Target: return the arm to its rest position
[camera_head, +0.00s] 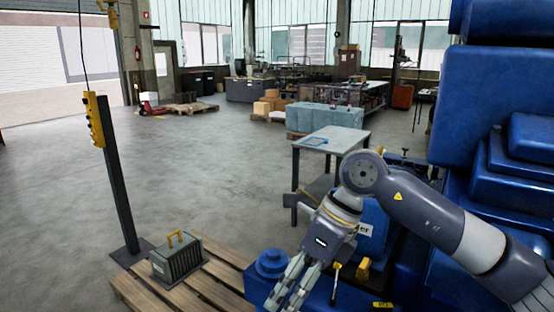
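My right arm comes in from the right edge and bends down over the blue engine parts at the front. Its gripper (283,304) points down and to the left, beside a round blue cap (272,264). The two fingers stand apart with a gap between them, and nothing shows in the gap. Whether the fingertips touch the blue part below cannot be told. My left arm and gripper are not in view.
The large blue engine (480,110) fills the right side. A wooden pallet (207,289) carries a grey finned box with a yellow handle (177,259). A dark post with a yellow control pendant (96,119) stands at left. A grey table (333,141) stands behind the arm. Open floor lies beyond.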

